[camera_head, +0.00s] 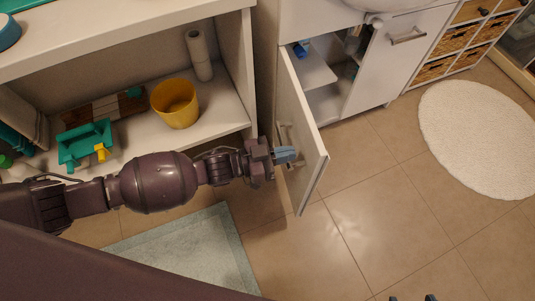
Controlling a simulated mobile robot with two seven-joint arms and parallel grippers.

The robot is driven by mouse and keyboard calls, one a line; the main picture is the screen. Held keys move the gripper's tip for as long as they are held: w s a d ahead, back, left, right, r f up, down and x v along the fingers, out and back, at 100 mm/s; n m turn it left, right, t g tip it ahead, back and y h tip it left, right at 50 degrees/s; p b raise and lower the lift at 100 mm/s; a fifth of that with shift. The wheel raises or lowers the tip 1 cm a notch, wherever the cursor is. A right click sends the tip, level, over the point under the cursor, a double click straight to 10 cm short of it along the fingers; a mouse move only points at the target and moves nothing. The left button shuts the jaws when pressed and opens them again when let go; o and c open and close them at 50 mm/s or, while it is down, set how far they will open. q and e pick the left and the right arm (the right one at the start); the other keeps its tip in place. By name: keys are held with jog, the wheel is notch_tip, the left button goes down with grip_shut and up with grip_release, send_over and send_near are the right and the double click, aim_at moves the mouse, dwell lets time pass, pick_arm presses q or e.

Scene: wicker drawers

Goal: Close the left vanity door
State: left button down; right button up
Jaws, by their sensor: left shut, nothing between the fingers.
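The left vanity door (309,158) is white and stands wide open, swung out from the vanity toward me. Its handle (284,132) is on the face toward my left arm. My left gripper (292,154) is shut with nothing in it, at the handle side of the door, close to or touching it; I cannot tell which. The vanity's open compartment (325,100) shows a shelf and a few small items. The right vanity door (400,50) is shut. At the bottom edge, only blue tips of my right gripper (414,298) show.
A white shelf unit (225,112) at left holds a yellow bin (175,103), a teal caddy (85,145) and paper rolls (199,55). A round white rug (480,135) and wicker drawers (455,45) are at right. A pale mat (190,255) lies below my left arm.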

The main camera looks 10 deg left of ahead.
aim_at(310, 149)
pick_arm(q)
jog(key=x, duration=0.3)
jog(key=shift+f+b, duration=0.15)
jog(key=shift+b, duration=0.15)
jog(key=shift+w+d, duration=0.1)
jog(key=shift+d, duration=0.1)
jog(key=shift+d+r, duration=0.1)
jog(key=shift+r, duration=0.1)
